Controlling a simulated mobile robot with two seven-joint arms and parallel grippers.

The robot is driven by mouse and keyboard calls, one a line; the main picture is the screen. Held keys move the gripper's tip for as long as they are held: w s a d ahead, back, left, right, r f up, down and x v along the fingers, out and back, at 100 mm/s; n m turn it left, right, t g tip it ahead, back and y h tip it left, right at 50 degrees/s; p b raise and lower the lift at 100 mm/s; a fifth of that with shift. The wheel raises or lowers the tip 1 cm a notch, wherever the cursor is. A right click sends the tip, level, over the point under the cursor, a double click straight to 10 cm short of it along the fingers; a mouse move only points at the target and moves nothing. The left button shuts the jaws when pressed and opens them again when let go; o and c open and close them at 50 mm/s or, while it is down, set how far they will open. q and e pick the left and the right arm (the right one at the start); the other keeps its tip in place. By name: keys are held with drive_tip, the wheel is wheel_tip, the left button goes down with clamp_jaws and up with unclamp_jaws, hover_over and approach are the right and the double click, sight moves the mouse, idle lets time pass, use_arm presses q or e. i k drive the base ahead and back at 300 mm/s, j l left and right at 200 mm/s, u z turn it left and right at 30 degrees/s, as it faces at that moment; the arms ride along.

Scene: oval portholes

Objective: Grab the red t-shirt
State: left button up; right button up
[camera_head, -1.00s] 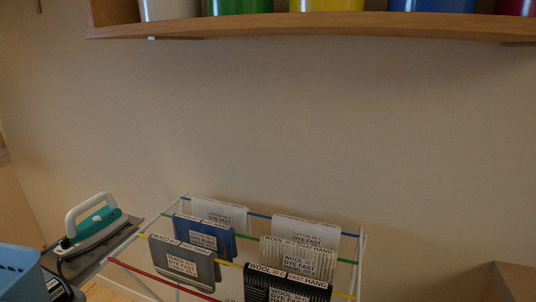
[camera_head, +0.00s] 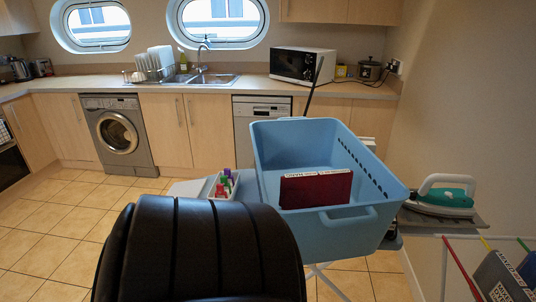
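A dark red, flat, box-like item (camera_head: 315,190) with a white printed label along its top edge stands in the light blue laundry basket (camera_head: 362,222). It is the only large red piece in view, and I cannot tell from its shape that it is a t-shirt. The basket's front wall hides its lower edge. The basket is on an ironing board in the middle right. Neither gripper is in view, and nothing is seen touching the red item.
An iron (camera_head: 441,197) rests right of the basket. The drying rack (camera_head: 463,268) with grey and blue labelled pieces is at the lower right. A small tray of coloured bottles (camera_head: 222,186) is left of the basket. The counter (camera_head: 215,90) runs behind; tiled floor is open at left.

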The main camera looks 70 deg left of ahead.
sight(304, 190)
drive_tip(key=u, duration=1.75)
drive_tip(key=j+u, duration=0.15)
drive_tip(key=k+j, duration=0.05)
drive_tip(key=j, duration=0.05)
